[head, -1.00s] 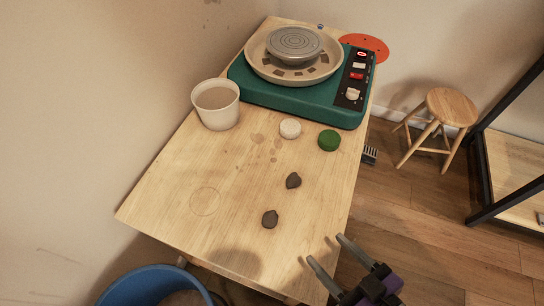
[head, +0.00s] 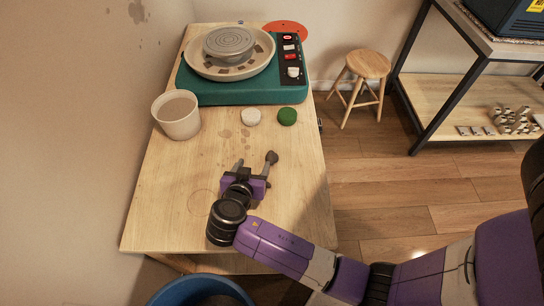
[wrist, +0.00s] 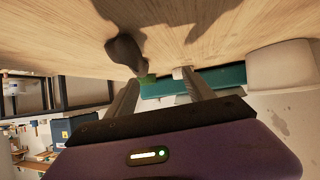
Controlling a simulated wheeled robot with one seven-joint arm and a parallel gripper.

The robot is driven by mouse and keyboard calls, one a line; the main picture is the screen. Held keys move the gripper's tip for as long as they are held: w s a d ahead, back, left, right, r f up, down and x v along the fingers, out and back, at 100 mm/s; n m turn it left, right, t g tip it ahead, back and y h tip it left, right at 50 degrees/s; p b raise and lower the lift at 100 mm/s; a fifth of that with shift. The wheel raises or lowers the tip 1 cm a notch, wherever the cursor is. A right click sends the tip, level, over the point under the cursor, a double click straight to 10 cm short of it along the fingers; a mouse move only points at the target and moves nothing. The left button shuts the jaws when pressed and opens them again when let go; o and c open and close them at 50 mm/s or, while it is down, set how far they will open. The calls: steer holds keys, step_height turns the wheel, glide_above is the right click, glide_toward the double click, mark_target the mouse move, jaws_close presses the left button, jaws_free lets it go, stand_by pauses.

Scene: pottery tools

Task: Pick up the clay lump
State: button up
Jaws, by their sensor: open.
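A dark grey clay lump (head: 271,157) lies on the wooden table, just at the tip of one finger of my gripper (head: 253,169). In the wrist view a dark lump (wrist: 125,52) shows beside and beyond the left finger, outside the gap between the fingers. My gripper (wrist: 160,80) is open and empty, low over the table. A second dark lump, seen earlier nearer the front, is not visible now; my gripper and wrist cover that area.
A white round piece (head: 251,117) and a green one (head: 287,116) lie beyond the gripper. A cup (head: 178,117) stands at left, the teal pottery wheel (head: 245,90) behind. A blue bucket (head: 197,291) is below the front edge. The table's right side is clear.

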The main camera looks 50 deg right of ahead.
mark_target(272, 157)
steer(key=shift+s+d+r+m+g+h, duration=0.1)
steer(key=shift+s+d+m+g+h, duration=0.15)
steer(key=shift+s+d+m+g, duration=0.3)
steer(key=shift+s+d+m+g+h, duration=0.25)
steer(key=shift+s+m+g, duration=0.1)
steer(key=shift+s+m, duration=0.3)
steer(key=shift+s+d, duration=0.15)
steer(key=shift+d, duration=0.15)
steer(key=shift+p+x, duration=0.7)
steer(key=shift+x, duration=2.95)
steer(key=shift+a, duration=0.1)
jaws_close()
